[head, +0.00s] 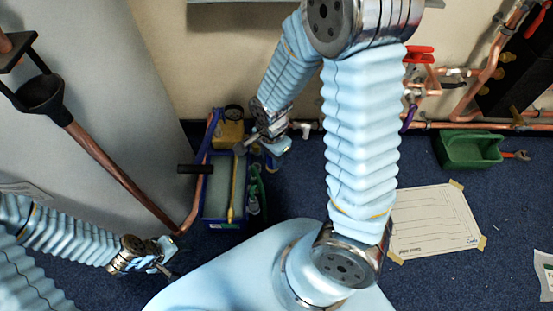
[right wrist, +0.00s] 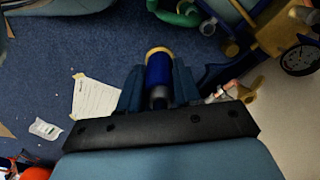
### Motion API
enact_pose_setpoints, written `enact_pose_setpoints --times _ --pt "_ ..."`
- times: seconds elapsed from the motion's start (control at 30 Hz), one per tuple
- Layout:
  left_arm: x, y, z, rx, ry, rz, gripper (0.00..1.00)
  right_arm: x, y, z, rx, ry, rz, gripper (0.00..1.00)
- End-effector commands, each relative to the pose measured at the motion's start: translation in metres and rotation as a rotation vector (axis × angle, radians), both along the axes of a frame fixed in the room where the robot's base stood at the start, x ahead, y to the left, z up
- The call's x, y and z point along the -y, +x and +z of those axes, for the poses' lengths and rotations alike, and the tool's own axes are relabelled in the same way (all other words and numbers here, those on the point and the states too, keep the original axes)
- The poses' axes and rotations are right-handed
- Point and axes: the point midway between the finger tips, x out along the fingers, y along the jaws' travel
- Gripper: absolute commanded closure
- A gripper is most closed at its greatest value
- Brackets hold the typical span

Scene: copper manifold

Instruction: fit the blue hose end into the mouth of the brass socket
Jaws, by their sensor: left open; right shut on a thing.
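My right gripper (right wrist: 157,88) is shut on a blue cylinder with a brass-coloured rim, which looks like the blue hose end (right wrist: 158,72), in the right wrist view. The rim faces away from the wrist, above the blue floor. In the head view my right gripper (head: 276,147) is beside the blue crate, and what it holds is too small to make out. My left gripper (head: 168,262) is open and empty at the lower left, apart from the crate. I cannot tell the brass socket with certainty in either view.
A blue crate (head: 222,222) with a yellow-handled tool stands beside a grey panel (head: 150,90). A plunger-like tool (head: 95,155) slants across the panel. Copper pipes (head: 440,125) with a red valve (head: 419,54) run along the wall. A green bin (head: 465,150) and taped paper (head: 432,220) lie right.

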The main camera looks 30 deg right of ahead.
Motion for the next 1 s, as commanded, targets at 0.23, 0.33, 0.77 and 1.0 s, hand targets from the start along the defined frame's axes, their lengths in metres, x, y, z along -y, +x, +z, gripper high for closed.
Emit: enact_pose_setpoints --times 0.23,0.33,0.77,1.0 --pt "-0.003 0.001 -0.009 0.002 0.003 0.004 0.57 0.016 0.025 -0.002 0.002 0.0 -0.003 1.0" --pt "-0.004 0.002 -0.011 0.003 0.006 0.006 0.57 0.021 0.035 -0.001 0.002 0.0 -0.004 1.0" --pt "-0.006 0.003 -0.02 0.005 0.01 0.011 0.57 0.046 0.078 -0.001 0.002 0.0 -0.002 1.0" --pt "-0.007 0.003 -0.023 0.006 0.011 0.013 0.57 0.06 0.102 0.0 0.001 0.0 -0.002 1.0"
